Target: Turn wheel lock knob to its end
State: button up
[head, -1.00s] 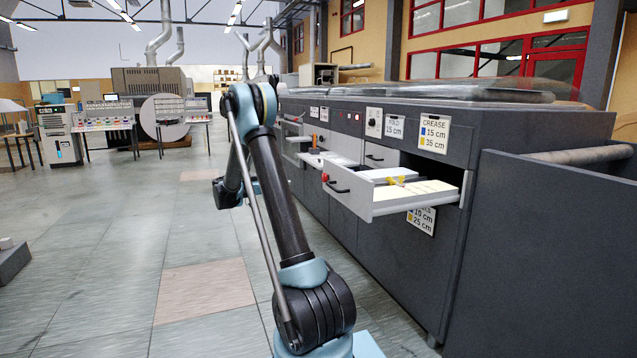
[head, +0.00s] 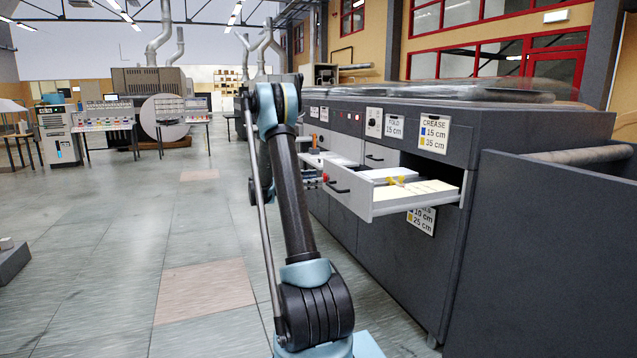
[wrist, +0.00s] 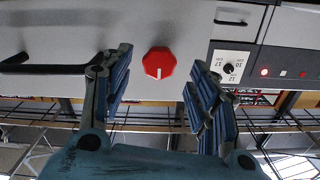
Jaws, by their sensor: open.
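A red octagonal knob (wrist: 159,62) sits on a light grey panel in the wrist view. A white pointer line on it runs from about its centre toward the bottom of the picture. My gripper (wrist: 158,78) is open, with one blue-padded finger to each side of the knob and a gap on both sides. The fingers do not appear to touch it.
An open drawer (head: 400,206) juts from the machine, with a yellow item in it. In the wrist view a black handle (wrist: 28,64) lies left of the knob, and a small black dial (wrist: 228,68) with a numbered label lies right. Open floor (head: 110,270) lies to the left.

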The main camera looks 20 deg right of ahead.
aim_at(325, 178)
jog(key=shift+d, duration=1.45)
jog(key=c, duration=1.1)
